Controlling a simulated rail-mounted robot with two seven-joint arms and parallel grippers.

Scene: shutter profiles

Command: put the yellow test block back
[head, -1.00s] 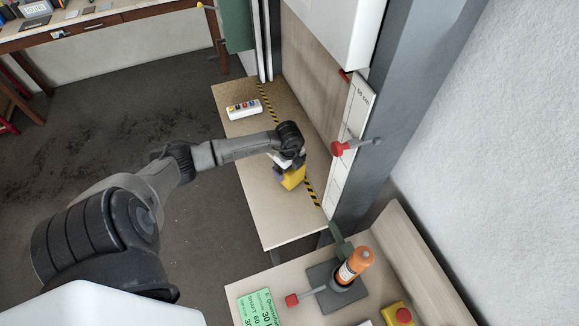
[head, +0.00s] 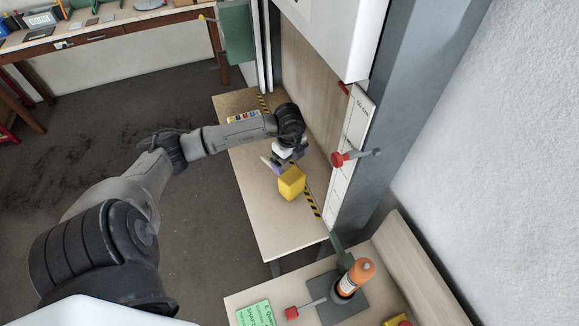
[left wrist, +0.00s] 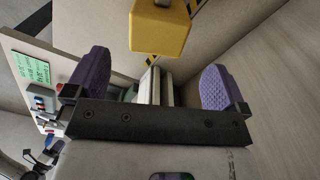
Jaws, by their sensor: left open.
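The yellow test block (head: 291,183) sits on the light wooden bench top (head: 275,228), close to the black-and-yellow striped strip (head: 311,204). My left gripper (head: 281,163) is open and empty, just behind the block in the head view. In the left wrist view the block (left wrist: 160,28) shows beyond the purple fingertips, and the open left gripper (left wrist: 155,84) has a clear gap between them. The block is apart from both fingers there. My right gripper is not in view.
A button box (head: 243,117) is partly hidden behind my left forearm. An orange bottle (head: 356,277) and a green card (head: 255,314) are on the nearer surface. The bench front is clear.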

